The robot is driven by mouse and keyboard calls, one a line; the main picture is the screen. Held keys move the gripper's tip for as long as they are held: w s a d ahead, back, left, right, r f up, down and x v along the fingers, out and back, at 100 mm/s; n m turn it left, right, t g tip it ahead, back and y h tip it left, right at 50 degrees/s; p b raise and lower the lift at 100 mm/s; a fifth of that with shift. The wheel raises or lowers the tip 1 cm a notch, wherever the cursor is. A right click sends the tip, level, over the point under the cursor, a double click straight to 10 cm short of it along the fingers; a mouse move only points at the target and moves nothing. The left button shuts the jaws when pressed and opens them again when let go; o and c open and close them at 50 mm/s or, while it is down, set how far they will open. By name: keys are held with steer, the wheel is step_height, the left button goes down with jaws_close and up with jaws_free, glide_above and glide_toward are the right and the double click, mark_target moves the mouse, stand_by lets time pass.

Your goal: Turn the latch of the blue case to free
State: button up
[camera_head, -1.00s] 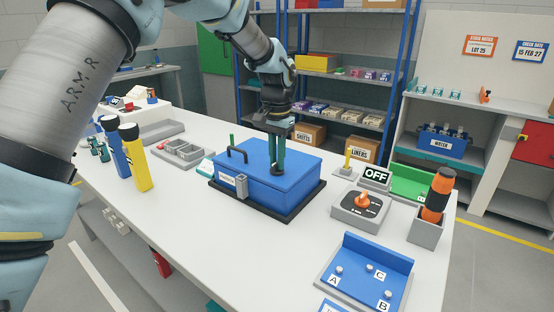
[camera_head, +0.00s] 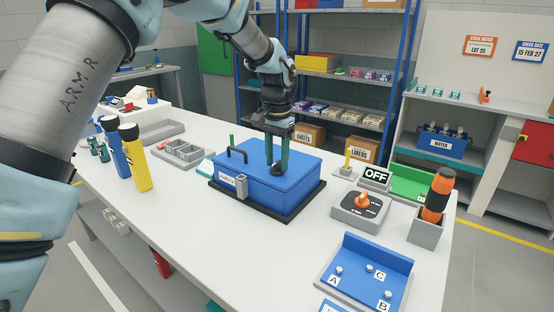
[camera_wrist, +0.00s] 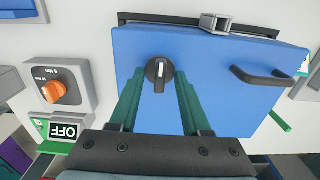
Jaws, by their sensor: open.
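The blue case (camera_head: 291,186) stands shut on a black base on the white table. Its lid carries a round black latch knob with a white pointer line, clear in the wrist view (camera_wrist: 159,71); in the head view the knob (camera_head: 277,169) is partly hidden by my fingers. My gripper (camera_head: 280,167) points down over the lid. A black handle (camera_head: 237,153) and a grey clasp (camera_head: 242,186) are also on the case.
A grey box with an orange knob (camera_head: 364,202) and an OFF sign (camera_head: 375,176) stand right of the case. A blue lettered fixture (camera_head: 366,278) is at front right. Yellow and blue bottles (camera_head: 134,160) stand at left. Bare table lies in front of the case.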

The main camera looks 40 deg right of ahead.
mark_target(277, 162)
step_height(277, 162, up, 11)
steer(key=b, duration=0.3)
steer(key=shift+f, duration=0.15)
stand_by(0.6)
steer(key=w+a+f+n, duration=0.2)
steer(key=w+a, duration=0.1)
steer(key=a, duration=0.5)
steer(key=w+a+f+n, duration=0.2)
steer(key=w+a, duration=0.2)
steer(key=a, duration=0.4)
steer(key=w+a+f+n, duration=0.2)
steer(key=w+a, duration=0.1)
steer(key=a, duration=0.6)
steer(key=s+a+f+n, duration=0.2)
steer(key=s+a, duration=0.1)
steer(key=a, duration=0.5)
steer(key=s+a+f+n+t, duration=0.1)
steer(key=s+a+f+n, duration=0.1)
steer(key=a, duration=0.6)
steer(key=s+a+f+n, duration=0.2)
steer(key=s+a+n, duration=0.2)
steer(key=a, duration=0.5)
steer(key=shift+f+t, duration=0.3)
steer(key=shift+a, duration=0.1)
